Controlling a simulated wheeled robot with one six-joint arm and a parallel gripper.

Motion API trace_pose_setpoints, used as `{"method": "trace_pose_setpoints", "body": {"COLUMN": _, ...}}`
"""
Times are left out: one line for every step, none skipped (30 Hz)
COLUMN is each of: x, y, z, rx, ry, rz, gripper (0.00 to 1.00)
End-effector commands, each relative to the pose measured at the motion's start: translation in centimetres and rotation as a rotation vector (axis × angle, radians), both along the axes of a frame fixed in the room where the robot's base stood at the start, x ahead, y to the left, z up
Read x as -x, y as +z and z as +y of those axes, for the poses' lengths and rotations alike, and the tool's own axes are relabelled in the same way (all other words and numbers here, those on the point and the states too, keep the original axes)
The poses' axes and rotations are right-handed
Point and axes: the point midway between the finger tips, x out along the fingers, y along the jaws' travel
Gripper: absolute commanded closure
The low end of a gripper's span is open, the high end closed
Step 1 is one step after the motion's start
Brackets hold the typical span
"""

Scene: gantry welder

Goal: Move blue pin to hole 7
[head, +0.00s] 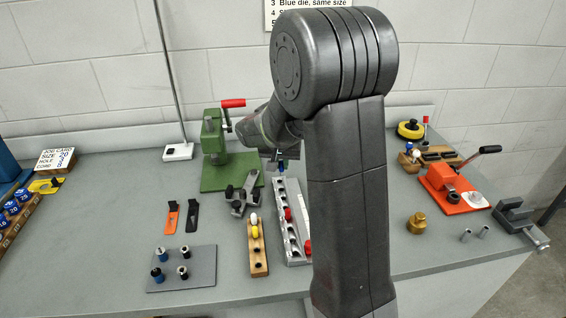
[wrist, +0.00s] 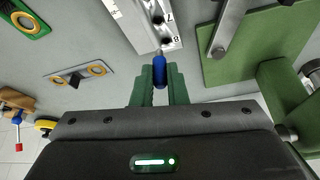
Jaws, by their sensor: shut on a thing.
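The blue pin (wrist: 160,72) is held between the green fingers of my gripper (wrist: 160,85), its grey tip pointing at the numbered block. In the head view the pin (head: 282,169) shows just below my gripper (head: 279,155), at the far end of the silver hole block (head: 280,206). In the wrist view the block (wrist: 141,30) shows holes by the printed 7 and 8. The tip appears close to the hole by the 8; whether it touches the block cannot be told. Hole 7 looks empty.
Red pins (head: 289,214) stand in the silver block. A wooden block (head: 258,262) with yellow and white pins is left of it. A green press (head: 214,150) with a red handle stands close behind left. A dark clamp (head: 240,195) lies beside the block.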

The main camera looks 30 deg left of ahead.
Motion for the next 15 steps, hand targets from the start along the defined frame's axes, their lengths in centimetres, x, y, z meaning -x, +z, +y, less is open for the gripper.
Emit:
{"method": "trace_pose_setpoints", "body": {"x": 0.0, "y": -0.4, "z": 0.0, "rx": 0.000, "ry": 0.000, "rz": 0.000, "gripper": 1.00}}
{"method": "trace_pose_setpoints", "body": {"x": 0.0, "y": -0.6, "z": 0.0, "rx": 0.000, "ry": 0.000, "rz": 0.000, "gripper": 1.00}}
{"method": "trace_pose_setpoints", "body": {"x": 0.0, "y": -0.9, "z": 0.0, "rx": 0.000, "ry": 0.001, "rz": 0.000, "gripper": 1.00}}
{"method": "trace_pose_setpoints", "body": {"x": 0.0, "y": -1.1, "z": 0.0, "rx": 0.000, "ry": 0.001, "rz": 0.000, "gripper": 1.00}}
{"method": "trace_pose_setpoints", "body": {"x": 0.0, "y": -1.3, "z": 0.0, "rx": 0.001, "ry": 0.001, "rz": 0.001, "gripper": 1.00}}
{"method": "trace_pose_setpoints", "body": {"x": 0.0, "y": -1.7, "z": 0.0, "rx": 0.001, "ry": 0.001, "rz": 0.001, "gripper": 1.00}}
{"method": "trace_pose_setpoints", "body": {"x": 0.0, "y": -2.0, "z": 0.0, "rx": 0.002, "ry": 0.001, "rz": 0.000, "gripper": 1.00}}
{"method": "trace_pose_setpoints", "body": {"x": 0.0, "y": -2.2, "z": -0.1, "rx": 0.002, "ry": 0.001, "rz": 0.000, "gripper": 1.00}}
{"method": "trace_pose_setpoints", "body": {"x": 0.0, "y": -2.6, "z": -0.1, "rx": 0.002, "ry": 0.001, "rz": 0.001, "gripper": 1.00}}
{"method": "trace_pose_setpoints", "body": {"x": 0.0, "y": -2.9, "z": -0.1, "rx": 0.002, "ry": 0.001, "rz": 0.001, "gripper": 1.00}}
{"method": "trace_pose_setpoints", "body": {"x": 0.0, "y": -3.2, "z": -0.1, "rx": 0.002, "ry": 0.001, "rz": 0.001, "gripper": 1.00}}
{"method": "trace_pose_setpoints", "body": {"x": 0.0, "y": -3.6, "z": -0.1, "rx": 0.002, "ry": 0.001, "rz": 0.001, "gripper": 1.00}}
{"method": "trace_pose_setpoints", "body": {"x": 0.0, "y": -3.9, "z": -0.1, "rx": 0.002, "ry": 0.001, "rz": 0.001, "gripper": 1.00}}
{"method": "trace_pose_setpoints", "body": {"x": 0.0, "y": -4.1, "z": -0.1, "rx": 0.002, "ry": 0.001, "rz": 0.001, "gripper": 1.00}}
{"method": "trace_pose_setpoints", "body": {"x": 0.0, "y": -4.4, "z": -0.1, "rx": 0.002, "ry": 0.001, "rz": 0.000, "gripper": 1.00}}
